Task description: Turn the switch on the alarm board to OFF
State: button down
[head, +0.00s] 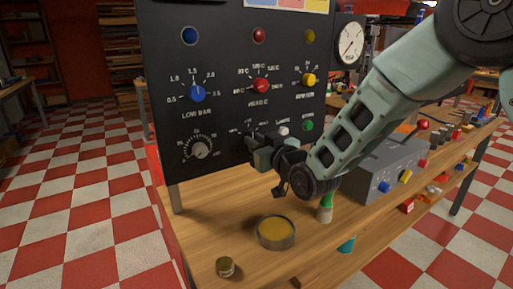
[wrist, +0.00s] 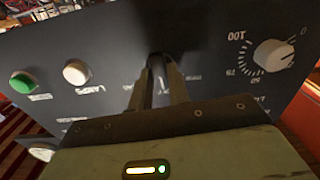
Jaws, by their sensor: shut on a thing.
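The black alarm board (head: 222,110) stands upright at the back of the wooden bench. My gripper (head: 252,143) is at its lower middle, reaching in from the right. In the wrist view my gripper (wrist: 162,75) has its two fingers close together against the board face, shut on a small dark switch between them. The fingers hide most of the switch, so its pointer direction cannot be told. Small white markings show around the fingers but are too small to read.
Blue (head: 197,94), red (head: 261,86) and yellow (head: 308,79) knobs and a grey dial (head: 200,149) are on the board. A white button (wrist: 75,73) and a green button (wrist: 22,82) are near my fingers. A round tin (head: 276,233) and small jar (head: 225,267) stand on the bench.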

jog(key=shift+m, duration=0.4)
jog(key=c, duration=1.3)
grip_release()
jog(key=b+v, duration=0.3)
jog(key=v, duration=1.4)
jog(key=shift+s+d, duration=0.2)
